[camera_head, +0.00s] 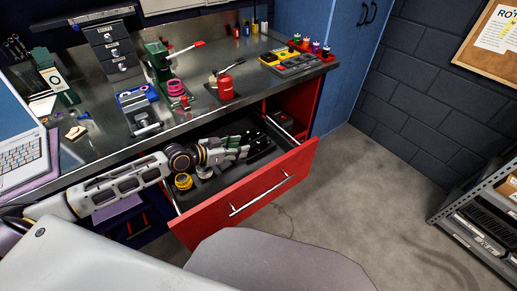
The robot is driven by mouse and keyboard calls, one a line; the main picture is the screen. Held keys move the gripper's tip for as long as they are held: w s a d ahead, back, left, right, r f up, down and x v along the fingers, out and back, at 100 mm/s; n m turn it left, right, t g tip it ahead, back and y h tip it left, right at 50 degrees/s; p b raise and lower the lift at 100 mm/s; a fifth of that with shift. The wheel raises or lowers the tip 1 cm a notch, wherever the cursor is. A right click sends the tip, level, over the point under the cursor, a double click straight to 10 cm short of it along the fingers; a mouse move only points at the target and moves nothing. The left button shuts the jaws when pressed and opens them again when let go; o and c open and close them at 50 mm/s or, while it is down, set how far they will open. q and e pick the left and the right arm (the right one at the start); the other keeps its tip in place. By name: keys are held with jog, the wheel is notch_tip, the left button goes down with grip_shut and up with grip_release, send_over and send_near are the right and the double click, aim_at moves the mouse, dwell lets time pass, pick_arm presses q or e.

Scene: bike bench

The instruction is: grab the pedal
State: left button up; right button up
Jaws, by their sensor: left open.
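My left arm reaches in from the left over the open red drawer (247,207). My left gripper (240,149) is above the drawer's inside, with its fingers open. I cannot pick out a pedal for certain. Dark and metallic items lie in the drawer behind and beside the gripper, too small and partly covered to name. A yellow ring-shaped item (183,181) lies in the drawer's near left part, below my wrist. I see nothing held in the gripper. My right gripper is not in view.
The metal workbench (105,130) above the drawer holds a laptop (22,153), a red bottle (226,87), a green stand (157,65) and a tray of parts (290,63). A grey shelf (470,215) stands at the right. The floor (345,195) between is clear.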

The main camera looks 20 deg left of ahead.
aim_at(256, 144)
pick_arm(q)
jog(key=shift+x, duration=1.4)
jog(key=shift+w+d+f, duration=0.25)
jog(key=shift+w+d, duration=0.1)
jog(key=shift+w, duration=0.05)
jog(key=shift+w+d+f, duration=0.2)
jog(key=shift+w+d, duration=0.1)
jog(key=shift+w, duration=0.05)
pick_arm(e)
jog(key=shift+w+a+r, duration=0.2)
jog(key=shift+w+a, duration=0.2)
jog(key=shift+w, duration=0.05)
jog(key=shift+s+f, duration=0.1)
pick_arm(q)
jog(key=shift+w+d, duration=0.1)
